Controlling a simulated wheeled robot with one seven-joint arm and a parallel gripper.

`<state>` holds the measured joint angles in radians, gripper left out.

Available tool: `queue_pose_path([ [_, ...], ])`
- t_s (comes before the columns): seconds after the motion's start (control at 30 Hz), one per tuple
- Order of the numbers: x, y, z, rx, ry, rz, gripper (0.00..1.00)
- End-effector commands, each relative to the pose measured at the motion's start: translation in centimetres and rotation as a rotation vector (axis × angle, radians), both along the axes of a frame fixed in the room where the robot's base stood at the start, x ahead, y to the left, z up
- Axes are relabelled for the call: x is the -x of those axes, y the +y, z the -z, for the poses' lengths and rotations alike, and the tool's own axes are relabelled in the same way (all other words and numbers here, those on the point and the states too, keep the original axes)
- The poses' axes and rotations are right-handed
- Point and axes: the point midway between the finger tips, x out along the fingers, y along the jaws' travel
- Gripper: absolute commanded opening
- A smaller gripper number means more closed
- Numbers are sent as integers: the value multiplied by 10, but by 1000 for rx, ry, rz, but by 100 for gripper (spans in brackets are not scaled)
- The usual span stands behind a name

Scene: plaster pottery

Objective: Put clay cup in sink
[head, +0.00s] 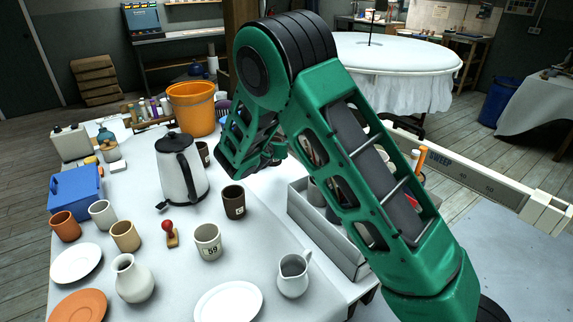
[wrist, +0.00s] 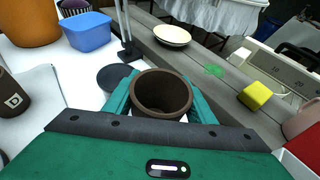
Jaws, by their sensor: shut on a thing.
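A brown clay cup (wrist: 161,93) sits mouth up between the two green fingers of my gripper (wrist: 161,100) in the wrist view. The fingers are shut on its sides, and the cup looks empty. In the head view my gripper (head: 262,160) is over the far part of the white table, behind my forearm; the held cup cannot be made out there. I cannot clearly pick out a sink in either view.
A white kettle (head: 182,172), an orange bucket (head: 192,108) and a dark mug (head: 233,202) stand left of my arm. A grey box (head: 322,232) lies below it. A blue container (wrist: 88,32), dark disc (wrist: 115,76) and yellow block (wrist: 255,95) surround the held cup.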

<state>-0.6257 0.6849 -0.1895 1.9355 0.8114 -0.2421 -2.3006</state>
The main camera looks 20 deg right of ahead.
Motion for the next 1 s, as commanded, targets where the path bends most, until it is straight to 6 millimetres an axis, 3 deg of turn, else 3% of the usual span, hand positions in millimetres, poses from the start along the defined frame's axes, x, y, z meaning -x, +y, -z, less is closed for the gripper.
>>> queue_pose_path([
  [0.2, -33, -32, 26, 1, -1, 5, 22],
  [0.4, -55, -51, 43, 1, -2, 5, 22],
  [0.6, -60, -57, 51, 1, 0, 6, 22],
  [0.9, -59, -58, 86, 1, 0, 6, 22],
  [1.0, -60, -58, 87, 1, -2, 7, 22],
])
